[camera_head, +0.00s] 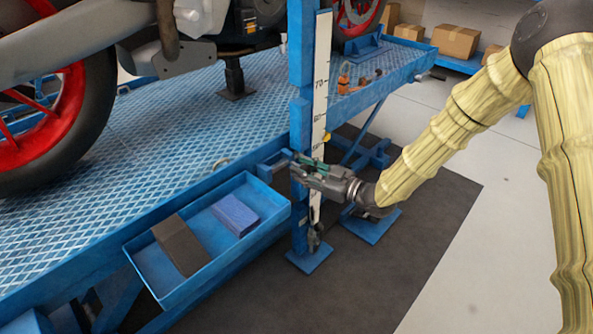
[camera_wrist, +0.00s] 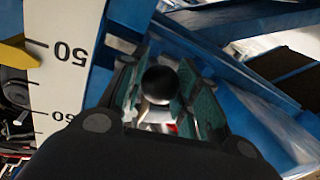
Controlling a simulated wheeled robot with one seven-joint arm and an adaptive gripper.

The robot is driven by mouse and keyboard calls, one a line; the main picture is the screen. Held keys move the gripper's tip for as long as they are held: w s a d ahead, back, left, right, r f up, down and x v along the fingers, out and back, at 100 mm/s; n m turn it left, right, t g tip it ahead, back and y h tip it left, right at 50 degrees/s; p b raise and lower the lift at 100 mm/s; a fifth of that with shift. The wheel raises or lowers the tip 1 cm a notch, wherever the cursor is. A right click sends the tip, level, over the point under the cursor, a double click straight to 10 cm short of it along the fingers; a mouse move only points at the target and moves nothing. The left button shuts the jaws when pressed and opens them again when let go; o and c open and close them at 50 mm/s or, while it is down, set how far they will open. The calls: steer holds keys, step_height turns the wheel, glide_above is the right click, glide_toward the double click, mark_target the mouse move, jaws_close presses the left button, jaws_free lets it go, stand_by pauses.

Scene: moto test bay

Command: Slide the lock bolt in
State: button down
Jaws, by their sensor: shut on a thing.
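My gripper (camera_head: 305,171) is at the blue post with the white scale, in front of the lift table's edge. In the wrist view, the two green-padded fingers of my gripper (camera_wrist: 165,92) stand on either side of a black round knob, the end of the lock bolt (camera_wrist: 160,82), and are shut on it. A pale metallic part shows just below the knob. The bolt's shaft and its hole are hidden, so I cannot tell how far in it sits. In the head view my gripper hides the bolt.
The blue post (camera_head: 301,110) carries a white scale (camera_head: 320,90) with a yellow pointer (camera_head: 326,136). A blue tray (camera_head: 147,284) with a brown block (camera_head: 180,245) and a blue block (camera_head: 235,215) hangs left of my gripper. A motorcycle stands on the lift table (camera_head: 190,128). Dark floor mat lies to the right.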

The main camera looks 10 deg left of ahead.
steer(key=shift+w+d, duration=0.15)
steer(key=shift+w, duration=0.05)
steer(key=c, duration=1)
jaws_free()
steer(key=shift+w+d, duration=0.1)
steer(key=shift+d, duration=0.05)
steer(key=shift+c, duration=0.2)
steer(key=v, duration=1.2)
